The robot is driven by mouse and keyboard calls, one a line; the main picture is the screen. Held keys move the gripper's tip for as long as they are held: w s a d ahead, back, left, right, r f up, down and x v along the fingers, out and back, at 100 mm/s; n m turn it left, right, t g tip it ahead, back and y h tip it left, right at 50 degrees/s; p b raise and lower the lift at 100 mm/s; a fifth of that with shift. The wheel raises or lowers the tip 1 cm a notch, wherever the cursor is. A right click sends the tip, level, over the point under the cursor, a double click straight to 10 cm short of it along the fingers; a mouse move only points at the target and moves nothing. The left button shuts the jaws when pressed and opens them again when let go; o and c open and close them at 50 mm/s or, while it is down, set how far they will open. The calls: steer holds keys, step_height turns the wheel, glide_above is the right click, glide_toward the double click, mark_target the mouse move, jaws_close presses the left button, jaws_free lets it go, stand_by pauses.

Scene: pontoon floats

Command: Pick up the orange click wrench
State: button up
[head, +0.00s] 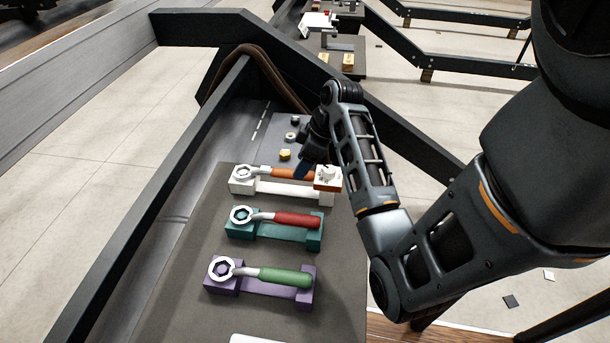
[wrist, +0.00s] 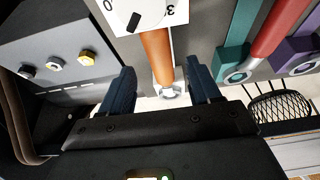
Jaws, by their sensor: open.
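The orange click wrench (head: 283,173) lies on a white holder (head: 270,188) in the head view, its ring end to the left. In the wrist view the orange wrench (wrist: 157,48) runs down the middle, with its metal ring end (wrist: 168,90) toward my gripper. My gripper (wrist: 160,74) is open, its two dark blue fingers on either side of the wrench in that view. Whether they touch it I cannot tell. In the head view my gripper (head: 304,167) is over the handle and hides part of it.
A red wrench (head: 290,218) on a teal holder and a green wrench (head: 285,277) on a purple holder lie nearer on the same grey bench. A white dial block (wrist: 138,14) sits by the orange handle's end.

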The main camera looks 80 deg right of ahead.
mark_target(287, 175)
steer(key=shift+x, duration=2)
steer(key=shift+s, duration=0.1)
steer(key=shift+c, duration=0.3)
jaws_close()
